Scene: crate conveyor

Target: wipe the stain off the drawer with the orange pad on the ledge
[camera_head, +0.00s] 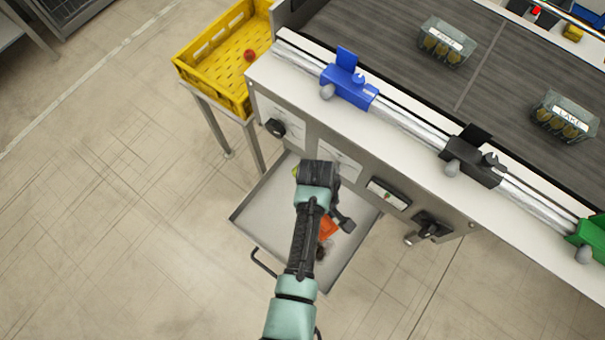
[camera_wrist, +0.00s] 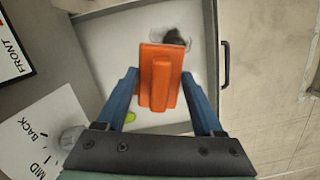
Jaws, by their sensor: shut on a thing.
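My gripper (camera_wrist: 160,88) is shut on the orange pad (camera_wrist: 160,62), with one blue finger on each side of its raised grip. The pad is over the open grey drawer (camera_head: 252,215), and I cannot tell whether it touches the drawer floor. In the head view a part of the pad (camera_head: 328,227) shows beside my arm, which hides the rest. The dark stain (camera_wrist: 178,38) lies on the drawer floor just beyond the pad's far edge, partly covered by it. It also shows in the head view (camera_head: 321,252) beside my arm.
A small yellow-green thing (camera_wrist: 130,117) lies in the drawer. The drawer handle (camera_head: 262,263) sticks out at the front. A yellow crate (camera_head: 208,85) stands on a stand at the left. The conveyor (camera_head: 395,50) with a rail of clamps is above. Open floor lies left.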

